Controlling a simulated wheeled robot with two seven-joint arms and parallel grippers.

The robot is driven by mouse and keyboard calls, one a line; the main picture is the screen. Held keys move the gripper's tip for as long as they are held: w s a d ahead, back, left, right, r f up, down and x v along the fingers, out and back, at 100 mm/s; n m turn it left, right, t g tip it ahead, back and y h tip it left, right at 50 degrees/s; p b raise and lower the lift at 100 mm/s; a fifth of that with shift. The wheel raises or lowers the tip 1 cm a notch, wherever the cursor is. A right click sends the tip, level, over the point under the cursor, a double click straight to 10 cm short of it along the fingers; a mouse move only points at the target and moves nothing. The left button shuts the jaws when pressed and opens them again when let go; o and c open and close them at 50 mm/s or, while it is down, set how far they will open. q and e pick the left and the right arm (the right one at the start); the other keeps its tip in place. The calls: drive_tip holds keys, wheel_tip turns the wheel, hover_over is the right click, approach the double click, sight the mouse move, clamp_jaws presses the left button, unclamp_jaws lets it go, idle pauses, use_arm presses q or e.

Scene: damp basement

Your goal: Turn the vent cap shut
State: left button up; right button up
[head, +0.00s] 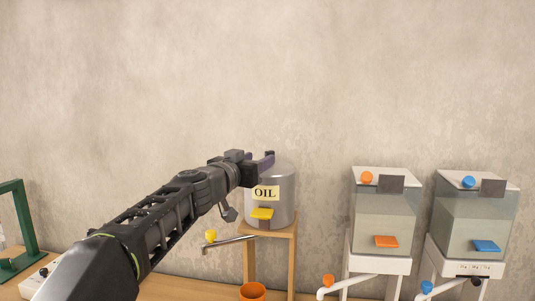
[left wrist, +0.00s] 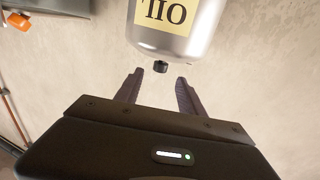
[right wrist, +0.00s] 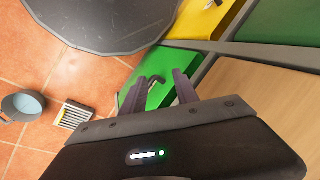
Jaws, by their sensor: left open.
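The grey metal oil tank (head: 283,199) with an "OIL" label stands on a wooden stand. A small black cap (left wrist: 160,66) sits on the tank's top end in the left wrist view, where the tank appears upside down. It is hidden behind my gripper in the head view. My left gripper (head: 262,158) is open at the tank's top; in the left wrist view the cap lies just beyond and between its fingertips (left wrist: 160,76), apart from them. My right gripper (right wrist: 158,77) is open and empty, above a green drawer front (right wrist: 150,100) with a dark hooked handle.
Two clear tanks, one with an orange cap (head: 366,177) and one with a blue cap (head: 468,181), stand to the right. A yellow-knobbed tap pipe (head: 230,244) and an orange cup (head: 252,291) are below the oil tank. A green frame (head: 27,230) stands far left.

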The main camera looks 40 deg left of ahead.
sight(268, 154)
use_arm(q)
drive_tip(key=p+x, duration=0.2)
drive_tip(key=x, duration=0.3)
drive_tip(key=shift+w+r, duration=0.1)
drive_tip(key=shift+w, duration=0.05)
drive_tip(key=shift+w+a, duration=0.15)
drive_tip(key=shift+w, duration=0.3)
clamp_jaws()
